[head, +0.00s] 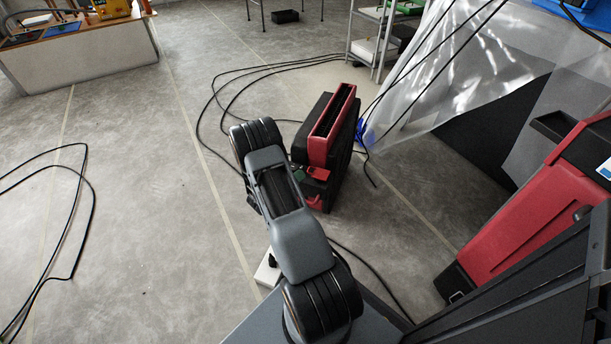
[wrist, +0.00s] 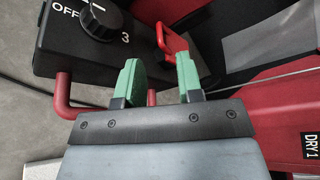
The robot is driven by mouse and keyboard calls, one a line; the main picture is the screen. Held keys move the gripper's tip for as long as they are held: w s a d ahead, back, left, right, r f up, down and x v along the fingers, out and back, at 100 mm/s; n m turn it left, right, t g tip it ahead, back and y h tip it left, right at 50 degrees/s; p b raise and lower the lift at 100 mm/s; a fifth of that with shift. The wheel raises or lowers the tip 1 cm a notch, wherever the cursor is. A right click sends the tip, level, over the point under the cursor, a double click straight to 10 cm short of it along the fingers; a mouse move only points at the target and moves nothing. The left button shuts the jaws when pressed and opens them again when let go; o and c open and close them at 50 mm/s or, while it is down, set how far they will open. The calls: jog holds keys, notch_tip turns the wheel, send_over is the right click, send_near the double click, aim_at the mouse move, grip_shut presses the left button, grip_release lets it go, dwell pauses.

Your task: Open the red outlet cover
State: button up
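In the wrist view, a small red flap (wrist: 173,40), which looks like the outlet cover, sits at the edge of a dark panel with a knob. In the head view, a small red piece (head: 318,172) at the front of the red and black machine appears to be the same part. My gripper (wrist: 158,75) has two green fingers spread apart with nothing between them. The fingertips are just below the flap in the wrist view; I cannot tell whether either touches it. In the head view, my arm hides most of my gripper (head: 299,175).
The red and black machine (head: 333,125) stands on the floor. Its black knob (wrist: 100,18) is near marks "OFF" and "3", and a red bar (wrist: 64,98) is at the left. Black cables (head: 215,95) lie around it. Open floor (head: 130,200) lies left.

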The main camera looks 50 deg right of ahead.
aim_at(319, 172)
jog(key=shift+b+x, duration=0.6)
jog(key=shift+x, duration=1.9)
jog(key=shift+c, duration=0.4)
jog(key=shift+f, duration=0.1)
grip_shut()
